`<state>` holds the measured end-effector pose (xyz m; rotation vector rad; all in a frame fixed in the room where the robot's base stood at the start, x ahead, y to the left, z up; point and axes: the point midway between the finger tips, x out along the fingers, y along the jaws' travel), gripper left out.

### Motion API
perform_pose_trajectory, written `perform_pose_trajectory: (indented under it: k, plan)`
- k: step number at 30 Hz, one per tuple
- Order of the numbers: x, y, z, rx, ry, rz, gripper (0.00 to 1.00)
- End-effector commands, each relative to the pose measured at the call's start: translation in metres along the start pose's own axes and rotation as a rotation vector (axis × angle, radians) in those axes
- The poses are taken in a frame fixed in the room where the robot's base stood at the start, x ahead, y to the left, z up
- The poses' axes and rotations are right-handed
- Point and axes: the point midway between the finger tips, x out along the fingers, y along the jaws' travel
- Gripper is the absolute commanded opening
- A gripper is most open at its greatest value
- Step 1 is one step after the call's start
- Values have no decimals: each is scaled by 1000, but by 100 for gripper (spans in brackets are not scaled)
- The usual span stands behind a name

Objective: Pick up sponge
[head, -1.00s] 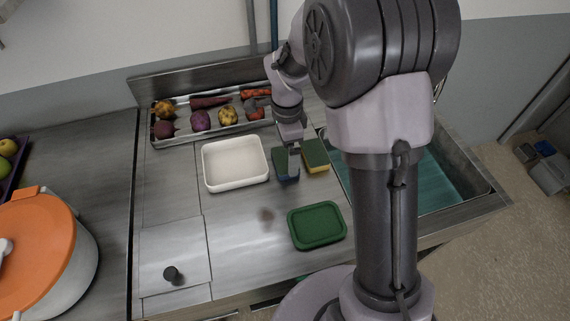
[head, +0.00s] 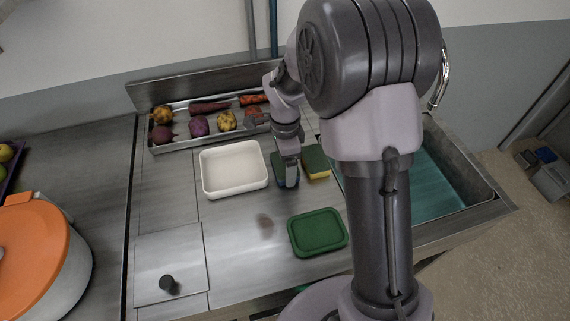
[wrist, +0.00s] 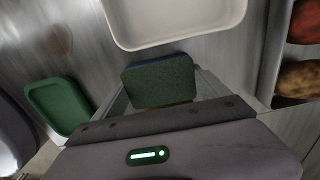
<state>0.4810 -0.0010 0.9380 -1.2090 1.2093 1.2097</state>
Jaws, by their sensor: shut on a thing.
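A blue sponge with a dark green top (head: 278,159) is at my gripper (head: 290,182), between the white tray and a second sponge. It also shows in the wrist view (wrist: 160,82), between my fingers. My gripper points down and is shut on this blue sponge. The fingers hide part of it in the head view, and I cannot tell whether it is clear of the counter. The second sponge, yellow with a green top (head: 316,162), lies just to the right. A strip of yellow shows below the blue sponge in the wrist view.
A white tray (head: 233,190), empty, stands left of my gripper. A green lidded box (head: 318,232) lies in front. A metal tray (head: 180,146) of vegetables is behind. The sink (head: 445,180) is at right. Bare counter lies front left, with an orange-lidded pot (head: 30,255) beyond.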

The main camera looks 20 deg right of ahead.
Motion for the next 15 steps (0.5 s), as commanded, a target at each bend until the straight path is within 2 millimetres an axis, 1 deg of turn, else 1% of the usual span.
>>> perform_pose_trajectory:
  k: [6, 8, 15]
  plan:
    - [-37, -1, 0, 1, 0, -2, 42]
    - [-34, 13, 5, -2, 0, 1, 42]
    - [-39, 66, 22, -2, 0, 0, 42]
